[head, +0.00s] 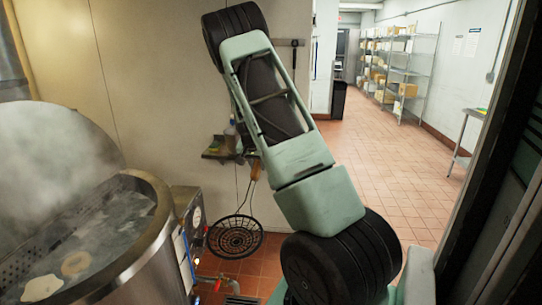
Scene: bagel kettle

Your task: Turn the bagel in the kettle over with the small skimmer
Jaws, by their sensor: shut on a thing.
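The kettle (160,224) is a large round steel vessel at the left, steaming, with its lid raised behind it. A pale ring-shaped bagel (76,263) floats in its cloudy water. The small skimmer (236,237), a round black wire basket with a wooden handle (256,171), is to the right of the kettle and outside it, basket down. My gripper (252,157) is mostly hidden behind my arm; only dark parts show at the handle's top, and it is shut on the handle.
A pale flat piece (43,288) lies in the water near the bagel. Gauges, pipes and a red valve (216,282) are on the kettle's right side. A small wall shelf (218,153) holds a bottle. Open tiled floor (400,170) runs back to wire shelving (405,75).

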